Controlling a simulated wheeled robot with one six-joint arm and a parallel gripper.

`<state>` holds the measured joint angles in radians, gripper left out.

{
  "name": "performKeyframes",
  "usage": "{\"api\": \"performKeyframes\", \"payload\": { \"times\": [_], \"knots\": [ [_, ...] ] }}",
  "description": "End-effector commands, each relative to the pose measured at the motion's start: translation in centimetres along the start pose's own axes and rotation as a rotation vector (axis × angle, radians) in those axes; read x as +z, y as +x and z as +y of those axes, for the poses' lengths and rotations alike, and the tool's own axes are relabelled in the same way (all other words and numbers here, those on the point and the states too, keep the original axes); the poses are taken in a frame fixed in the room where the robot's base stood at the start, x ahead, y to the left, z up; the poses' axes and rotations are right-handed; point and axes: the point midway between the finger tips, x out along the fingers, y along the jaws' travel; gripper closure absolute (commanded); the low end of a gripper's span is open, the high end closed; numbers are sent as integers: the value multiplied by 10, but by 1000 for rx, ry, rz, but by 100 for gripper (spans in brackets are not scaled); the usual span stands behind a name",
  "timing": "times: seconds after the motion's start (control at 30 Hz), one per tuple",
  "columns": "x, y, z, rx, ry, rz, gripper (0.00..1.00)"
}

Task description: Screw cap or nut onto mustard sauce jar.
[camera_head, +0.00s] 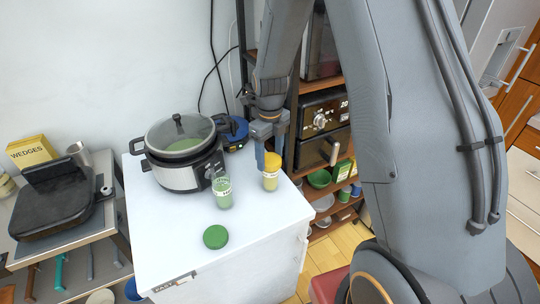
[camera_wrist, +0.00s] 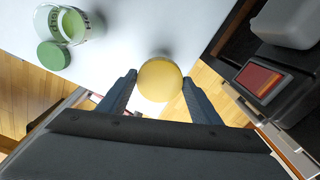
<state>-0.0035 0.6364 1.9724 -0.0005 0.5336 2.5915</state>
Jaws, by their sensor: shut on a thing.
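The mustard sauce jar (camera_head: 270,184) stands upright near the right edge of the white counter. A yellow cap (camera_head: 273,163) sits on top of its mouth; how tightly it is seated I cannot tell. My gripper (camera_head: 269,156) points down from above, shut on the yellow cap. In the wrist view the round yellow cap (camera_wrist: 160,80) lies between the two fingertips of my gripper (camera_wrist: 159,82) and hides the jar below it.
An open jar with green contents (camera_head: 222,193) stands left of the mustard jar, and a loose green cap (camera_head: 215,237) lies in front. A multicooker (camera_head: 183,155) stands behind them. Shelves with an oven (camera_head: 322,120) are close on the right.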

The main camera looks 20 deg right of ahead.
Motion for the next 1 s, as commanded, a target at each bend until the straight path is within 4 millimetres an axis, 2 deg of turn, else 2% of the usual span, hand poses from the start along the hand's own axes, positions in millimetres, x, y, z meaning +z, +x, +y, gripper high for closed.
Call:
{"api": "performKeyframes", "payload": {
  "times": [0.13, 0.4, 0.7, 0.73, 0.8, 0.87, 1.0],
  "knots": [
    [0, 0, 0, -1, 79, -1, 69],
    [0, 1, 0, -1, 363, -1, 69],
    [0, 1, 0, -1, 400, -1, 69],
    [0, 1, 0, -1, 400, -1, 39],
    [0, 1, 0, -1, 399, -1, 27],
    [0, 1, 0, -1, 399, -1, 20],
    [0, 1, 0, -1, 398, -1, 20]
  ]
}}
